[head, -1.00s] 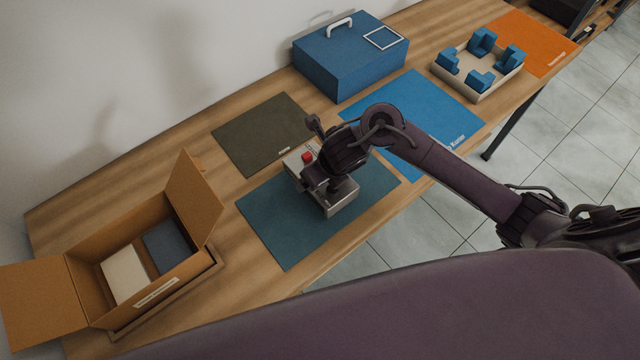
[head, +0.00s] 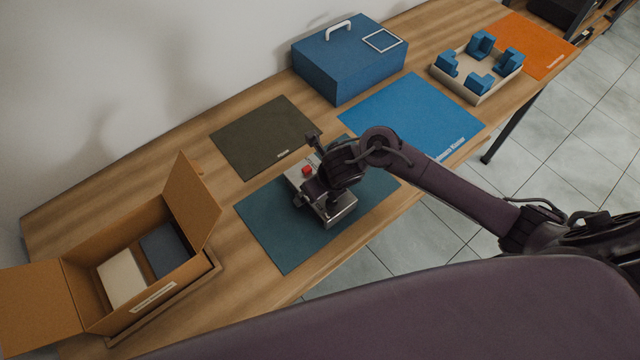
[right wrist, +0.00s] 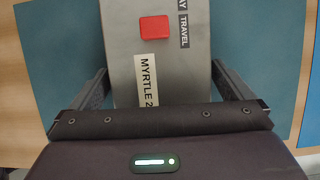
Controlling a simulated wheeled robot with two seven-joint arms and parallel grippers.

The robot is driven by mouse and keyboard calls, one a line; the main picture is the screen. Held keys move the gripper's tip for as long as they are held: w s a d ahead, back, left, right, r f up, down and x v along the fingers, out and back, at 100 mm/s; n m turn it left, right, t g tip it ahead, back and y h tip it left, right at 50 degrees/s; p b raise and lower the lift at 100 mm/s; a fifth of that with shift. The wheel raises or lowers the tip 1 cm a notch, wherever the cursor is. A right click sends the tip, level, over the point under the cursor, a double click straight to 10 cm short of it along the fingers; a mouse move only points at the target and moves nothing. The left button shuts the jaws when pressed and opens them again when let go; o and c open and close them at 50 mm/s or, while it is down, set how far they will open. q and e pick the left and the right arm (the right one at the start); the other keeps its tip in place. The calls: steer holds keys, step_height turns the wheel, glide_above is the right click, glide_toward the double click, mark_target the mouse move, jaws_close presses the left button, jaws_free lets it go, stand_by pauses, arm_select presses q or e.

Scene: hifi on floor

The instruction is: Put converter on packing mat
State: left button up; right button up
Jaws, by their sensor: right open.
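The converter (head: 343,212) is a grey metal box with a red button on top. It sits on the teal mat (head: 285,240) at the middle of the table. My right gripper (head: 325,195) is over it, pointing down, and hides part of its top. In the right wrist view the converter (right wrist: 180,62) lies between the two fingers of my open right gripper (right wrist: 160,68), with a small gap on each side. Its top has labels reading "TRAVEL" and "MYRTLE 2". My left gripper is not in view.
An open cardboard box (head: 190,262) with a white and a dark block inside stands at left. A dark olive mat (head: 262,135), a blue mat (head: 410,112), a blue case (head: 345,72), a tray with blue corner blocks (head: 462,88) and an orange mat (head: 530,45) lie beyond.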

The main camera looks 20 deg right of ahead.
steer(key=p+v, duration=0.3)
steer(key=v, duration=0.9)
stand_by(0.3)
